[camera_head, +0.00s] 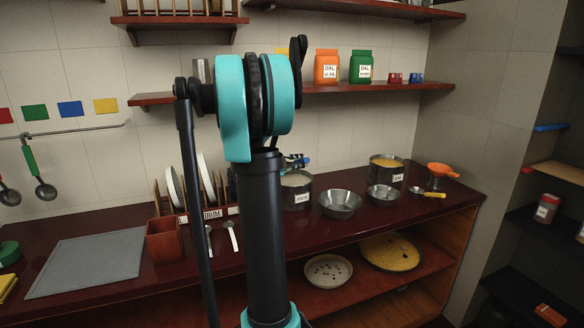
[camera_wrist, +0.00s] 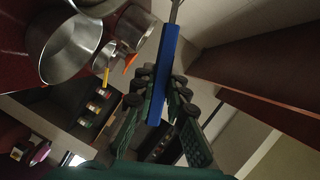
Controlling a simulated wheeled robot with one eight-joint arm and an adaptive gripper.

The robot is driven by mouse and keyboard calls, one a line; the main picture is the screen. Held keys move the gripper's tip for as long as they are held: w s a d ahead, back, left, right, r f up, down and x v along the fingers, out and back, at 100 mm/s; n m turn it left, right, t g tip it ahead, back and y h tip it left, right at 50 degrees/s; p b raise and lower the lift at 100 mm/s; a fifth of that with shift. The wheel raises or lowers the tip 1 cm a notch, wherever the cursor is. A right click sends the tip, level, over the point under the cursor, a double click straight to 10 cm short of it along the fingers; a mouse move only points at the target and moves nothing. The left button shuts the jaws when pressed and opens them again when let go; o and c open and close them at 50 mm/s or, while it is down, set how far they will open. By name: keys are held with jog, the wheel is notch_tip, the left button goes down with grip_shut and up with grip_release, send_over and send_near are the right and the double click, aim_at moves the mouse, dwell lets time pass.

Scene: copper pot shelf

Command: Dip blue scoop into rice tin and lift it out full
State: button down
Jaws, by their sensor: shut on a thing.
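My gripper (camera_wrist: 163,78) is shut on the blue handle of the scoop (camera_wrist: 161,88) in the wrist view. The scoop's thin metal shaft runs up out of the top of that view, so its bowl is hidden. In the head view my gripper (camera_head: 294,161) shows only in part behind my arm, just above the rice tin. The rice tin (camera_head: 298,203) is a dark metal can with a white label and pale contents, standing on the counter. I cannot tell whether the scoop's bowl is inside the tin or holds rice.
Two steel bowls (camera_head: 340,204) (camera_head: 382,195) and a tin with yellow contents (camera_head: 387,170) stand to the right, near an orange funnel (camera_head: 443,170). A plate rack (camera_head: 208,211) and a brown box (camera_head: 164,241) stand to the left. A wall shelf (camera_head: 345,88) hangs above.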

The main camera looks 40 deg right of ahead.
dwell(0.5)
jog(key=shift+s+a+f, duration=0.15)
jog(key=shift+s+f, duration=0.05)
jog(key=shift+s, duration=0.3)
jog(key=shift+s+a+f, duration=0.15)
jog(key=shift+s+f, duration=0.05)
jog(key=shift+s, duration=0.3)
jog(key=shift+s+d, duration=0.4)
jog(key=shift+d, duration=0.25)
dwell(2.6)
jog(key=shift+w+a, duration=0.1)
jog(key=shift+a, duration=0.05)
